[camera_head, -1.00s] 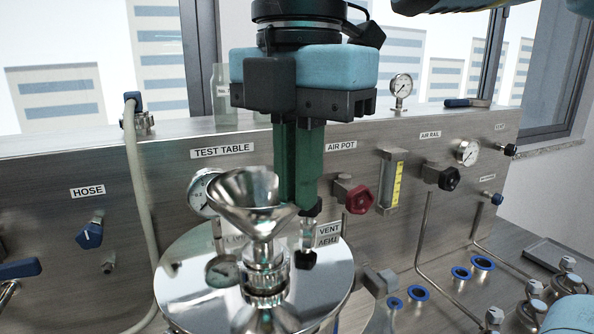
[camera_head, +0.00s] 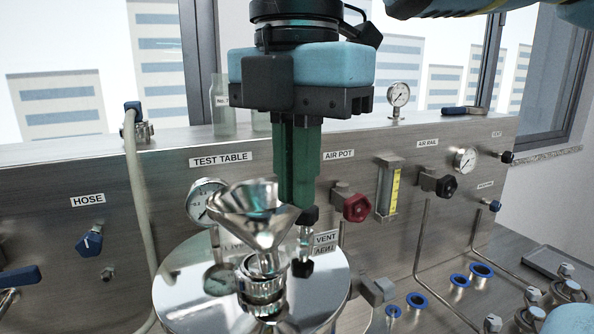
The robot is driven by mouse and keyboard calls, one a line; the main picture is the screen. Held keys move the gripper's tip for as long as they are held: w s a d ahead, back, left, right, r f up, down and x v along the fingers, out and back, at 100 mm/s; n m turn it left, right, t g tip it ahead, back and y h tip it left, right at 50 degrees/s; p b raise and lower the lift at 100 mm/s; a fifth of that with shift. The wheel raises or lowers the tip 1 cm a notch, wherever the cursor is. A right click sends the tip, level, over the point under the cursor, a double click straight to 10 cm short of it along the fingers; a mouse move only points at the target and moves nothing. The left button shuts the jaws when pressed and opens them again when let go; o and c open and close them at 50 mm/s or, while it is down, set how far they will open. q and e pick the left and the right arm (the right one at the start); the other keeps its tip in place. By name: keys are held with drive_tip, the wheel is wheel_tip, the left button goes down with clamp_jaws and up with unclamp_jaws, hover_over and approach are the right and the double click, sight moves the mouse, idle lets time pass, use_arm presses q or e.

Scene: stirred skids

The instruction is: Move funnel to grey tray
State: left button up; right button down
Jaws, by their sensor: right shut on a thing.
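The shiny metal funnel (camera_head: 250,215) sits mouth-up and a little tilted over a knurled metal fitting on a round polished lid. My right gripper (camera_head: 300,208) points straight down, and its green fingers are close together at the right side of the funnel's rim, shut on it. The exact contact at the fingertips is partly hidden. A flat grey tray (camera_head: 552,260) lies on the bench at the far right, well away from the gripper; it looks empty. My left gripper is not in view.
The polished lid (camera_head: 185,285) carries a gauge and a black-knobbed valve near the fingers. Behind stands a steel panel with a red knob (camera_head: 355,207), a yellow flow meter (camera_head: 388,188) and bent pipes. Blue-ringed ports (camera_head: 482,270) and metal fittings (camera_head: 570,290) lie before the tray.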

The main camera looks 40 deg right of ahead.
drive_tip(key=shift+r, duration=0.1)
